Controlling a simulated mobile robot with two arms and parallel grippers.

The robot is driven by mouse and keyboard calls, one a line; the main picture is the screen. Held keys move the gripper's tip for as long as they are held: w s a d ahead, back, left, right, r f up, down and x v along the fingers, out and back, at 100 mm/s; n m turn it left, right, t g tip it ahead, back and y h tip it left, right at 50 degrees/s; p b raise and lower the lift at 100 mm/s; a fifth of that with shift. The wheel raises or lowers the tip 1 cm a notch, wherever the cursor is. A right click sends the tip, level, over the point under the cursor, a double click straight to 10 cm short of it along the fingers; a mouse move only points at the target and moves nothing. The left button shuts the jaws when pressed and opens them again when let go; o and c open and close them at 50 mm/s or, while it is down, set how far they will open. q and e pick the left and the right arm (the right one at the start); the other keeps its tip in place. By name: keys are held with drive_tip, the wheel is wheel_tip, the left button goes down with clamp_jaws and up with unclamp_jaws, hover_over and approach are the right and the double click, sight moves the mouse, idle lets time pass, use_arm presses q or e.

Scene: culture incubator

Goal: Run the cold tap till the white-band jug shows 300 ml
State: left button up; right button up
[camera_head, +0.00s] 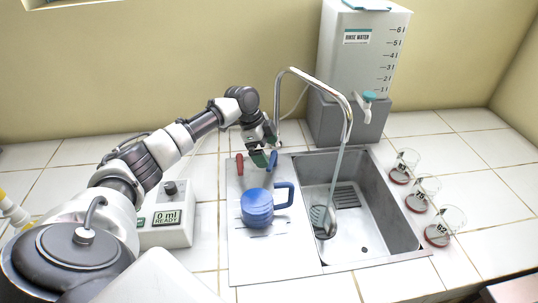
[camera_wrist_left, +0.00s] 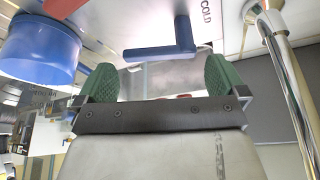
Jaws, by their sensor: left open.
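A blue jug (camera_head: 257,208) with a blue handle stands on the steel drainboard left of the sink basin; I see no white band on it. The blue tap lever (camera_head: 273,159) and red tap lever (camera_head: 240,165) are behind it. My left gripper (camera_head: 263,152) is open at the blue lever. In the left wrist view, the blue lever (camera_wrist_left: 160,52), beside the word COLD, lies just beyond my spread green fingers (camera_wrist_left: 162,80). A thin stream (camera_head: 336,180) falls from the curved spout (camera_head: 347,132) into the basin, away from the jug. A display (camera_head: 167,217) reads 0 ml READY.
The sink basin (camera_head: 395,220) has a dark grate on its floor. A rinse water tank (camera_head: 362,55) with a small tap stands behind. Several numbered glass flasks (camera_head: 424,190) with red bottoms stand on the right counter. White tiles surround the sink.

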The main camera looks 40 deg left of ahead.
use_arm(q)
drive_tip(key=v, duration=0.8)
drive_tip(key=shift+r+b, duration=0.2)
drive_tip(key=shift+b, duration=0.2)
idle(6.8)
